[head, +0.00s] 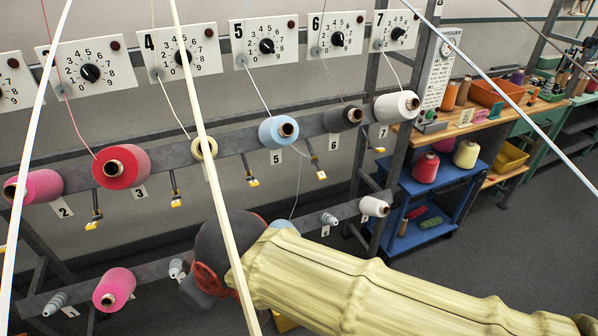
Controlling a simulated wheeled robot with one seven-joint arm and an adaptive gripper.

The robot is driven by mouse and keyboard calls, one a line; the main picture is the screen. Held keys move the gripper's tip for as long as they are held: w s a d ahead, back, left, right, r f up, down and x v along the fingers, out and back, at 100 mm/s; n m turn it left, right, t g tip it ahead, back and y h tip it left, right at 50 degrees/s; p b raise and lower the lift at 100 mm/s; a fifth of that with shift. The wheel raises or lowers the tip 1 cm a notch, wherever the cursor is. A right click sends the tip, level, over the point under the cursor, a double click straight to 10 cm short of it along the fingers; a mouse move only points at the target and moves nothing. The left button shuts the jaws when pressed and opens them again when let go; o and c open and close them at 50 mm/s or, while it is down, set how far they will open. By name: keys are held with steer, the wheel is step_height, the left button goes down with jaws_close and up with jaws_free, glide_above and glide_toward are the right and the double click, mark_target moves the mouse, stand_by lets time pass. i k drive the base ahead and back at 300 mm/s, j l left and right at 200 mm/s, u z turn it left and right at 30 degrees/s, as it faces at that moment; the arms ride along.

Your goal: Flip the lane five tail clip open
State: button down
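The lane 5 cone (272,131) is light blue and sits on the upper rail above the lane 5 tag (276,157). Small dark clips with yellow ends hang below this rail. One clip (252,181) hangs left of the tag and another (321,174) hangs right of it; I cannot tell which is lane five's, or whether either is open. A pale blue thread runs down near the tag towards a light blue cone (283,225) partly hidden behind my arm. My arm, in a yellow sleeve, reaches in from the lower right, below the clips. My gripper's fingers do not show.
Numbered dial plates (264,41) line the wall above. Pale slanting bars cross the view in front of the rack. A lower rail (215,249) carries more cones, including a pink one (113,287). A blue cart (423,197) and wooden workbench (462,122) stand right. Grey floor is clear at right.

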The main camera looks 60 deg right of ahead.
mark_target(320, 174)
steer(key=z, duration=1.95)
steer(key=k+j, duration=0.1)
steer(key=j, duration=0.35)
steer(key=k+j+u, duration=0.1)
steer(key=j, duration=0.3)
